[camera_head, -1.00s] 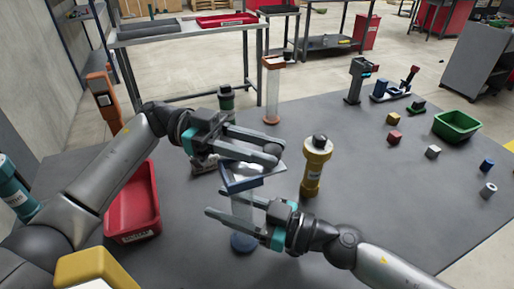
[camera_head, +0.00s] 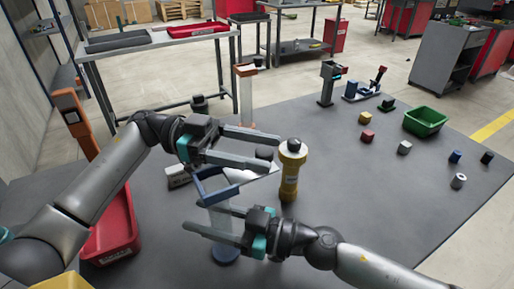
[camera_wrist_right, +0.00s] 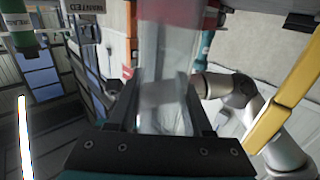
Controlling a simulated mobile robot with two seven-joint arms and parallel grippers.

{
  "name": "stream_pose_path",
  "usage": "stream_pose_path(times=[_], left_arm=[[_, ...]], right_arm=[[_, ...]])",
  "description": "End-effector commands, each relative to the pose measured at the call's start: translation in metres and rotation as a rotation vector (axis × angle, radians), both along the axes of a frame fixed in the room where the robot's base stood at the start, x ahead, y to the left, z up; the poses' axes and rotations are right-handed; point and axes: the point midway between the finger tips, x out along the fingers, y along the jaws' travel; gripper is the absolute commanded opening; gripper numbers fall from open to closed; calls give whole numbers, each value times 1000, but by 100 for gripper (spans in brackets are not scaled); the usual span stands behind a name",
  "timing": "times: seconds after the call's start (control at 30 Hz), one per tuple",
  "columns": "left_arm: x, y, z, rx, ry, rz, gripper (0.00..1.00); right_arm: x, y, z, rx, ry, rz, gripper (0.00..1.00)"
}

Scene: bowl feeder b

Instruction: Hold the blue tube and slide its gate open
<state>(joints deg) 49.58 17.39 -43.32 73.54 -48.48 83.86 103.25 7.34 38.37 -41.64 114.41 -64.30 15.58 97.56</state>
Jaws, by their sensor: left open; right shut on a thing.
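The blue tube is clear, with a blue collar (camera_head: 213,187) at its top and a blue round base (camera_head: 225,250) on the table. My right gripper (camera_head: 195,214) is shut around its clear body just below the collar. In the right wrist view the clear tube (camera_wrist_right: 165,105) stands between the fingers. A thin pale plate, apparently the gate (camera_head: 242,176), extends right from the collar, under my left gripper. My left gripper (camera_head: 272,152) is open above and right of the collar. Whether it touches the plate cannot be told.
A yellow tube (camera_head: 291,172) stands close right of my left gripper's fingertips. A clear tube with an orange top (camera_head: 245,100) stands behind. A red bin (camera_head: 112,236) is at the left; a green bin (camera_head: 425,121) and several small blocks are at the right.

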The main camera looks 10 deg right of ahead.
Motion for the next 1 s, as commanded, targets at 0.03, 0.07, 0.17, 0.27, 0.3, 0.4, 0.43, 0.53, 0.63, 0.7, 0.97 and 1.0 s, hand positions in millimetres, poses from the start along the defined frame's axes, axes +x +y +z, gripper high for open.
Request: stream_pose_path(times=[0.03, 0.07, 0.17, 0.27, 0.3, 0.4, 0.43, 0.53, 0.63, 0.7, 0.97, 1.0], left_arm=[[0, 0, 0, 0, 1, 0, 67], [1, 1, 0, 0, 1, 0, 67], [4, 7, -1, 2, 1, 3, 67], [11, 20, 0, 4, 0, 5, 67], [15, 27, 0, 4, 0, 4, 67], [25, 45, 0, 4, 0, 6, 67], [28, 51, 0, 4, 1, 6, 67], [36, 67, 0, 3, 1, 3, 67], [44, 82, 0, 1, 0, 5, 67], [47, 88, 0, 1, 0, 3, 67], [55, 104, 0, 0, 0, 1, 67], [55, 105, 0, 0, 0, 0, 67]], right_arm=[[0, 0, -1, 0, 2, 0, 0], [0, 0, -1, 0, 2, 0, 0], [0, 0, -1, -1, 3, -1, 0], [0, 0, -1, -1, 3, -1, 0], [0, -1, -1, -1, 3, -2, 0], [0, -1, -1, -1, 3, -2, 0], [0, -1, -1, -1, 3, -2, 0], [1, -1, -1, -1, 3, -2, 0], [1, -1, -1, -1, 2, -3, 0], [1, -1, -1, -1, 2, -3, 0], [1, -1, -1, -1, 2, -3, 0], [1, -1, -1, -1, 2, -3, 0]])
